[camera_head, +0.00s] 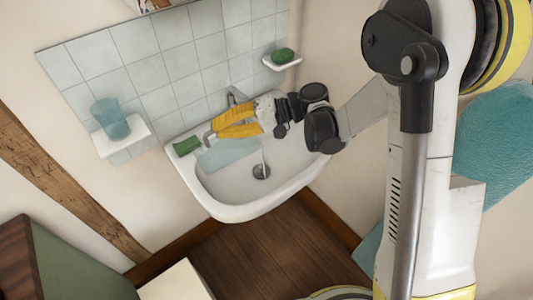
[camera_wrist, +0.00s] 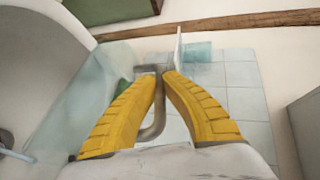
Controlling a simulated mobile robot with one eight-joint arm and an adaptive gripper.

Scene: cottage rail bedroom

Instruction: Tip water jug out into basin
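The water jug (camera_head: 228,154) is clear, pale and bluish. It lies tilted over the left part of the white basin (camera_head: 226,211). My gripper (camera_head: 214,130) reaches in from the right above the basin. In that view the jug's clear wall (camera_wrist: 88,108) spreads to the left, over the basin. A thin pale streak (camera_head: 264,157) runs down near the drain (camera_head: 261,171); I cannot tell whether it is water. The water level inside the jug is unclear.
A green sponge (camera_head: 186,145) lies on the basin's left rim. A blue tumbler (camera_head: 111,118) stands on a left wall shelf (camera_head: 125,147). Green soap (camera_head: 283,56) sits on a right shelf. The tap (camera_head: 236,97) is behind my gripper. A green cabinet (camera_head: 75,265) stands lower left.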

